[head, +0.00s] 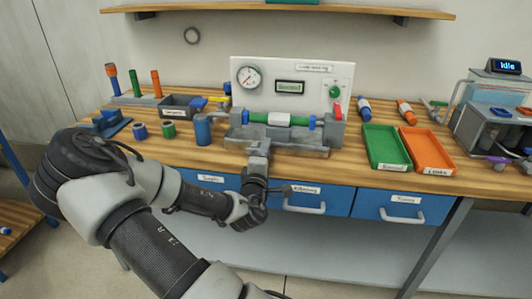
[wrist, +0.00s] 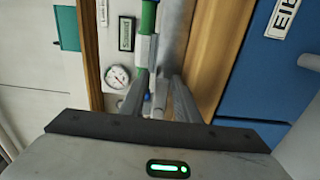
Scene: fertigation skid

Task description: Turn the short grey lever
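The test stand has a white panel (head: 305,82) with a round gauge (head: 249,77) and a grey base (head: 290,149). A green and white tube (head: 279,119) lies across it between grey blocks. My gripper (head: 259,148) is at the front edge of the base, left of its middle. In the wrist view my gripper (wrist: 160,76) has its two fingers apart, with no object clearly held between them. The tube (wrist: 148,18) and gauge (wrist: 117,76) show beyond the fingers. I cannot clearly make out a short grey lever; my gripper and wrist hide part of the base front.
A red-handled part (head: 338,108) stands at the stand's right end. A blue cup (head: 203,129) stands left of it. Green (head: 386,147) and orange (head: 428,149) trays lie to the right. Blue drawers (head: 317,201) with handles sit below the bench edge.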

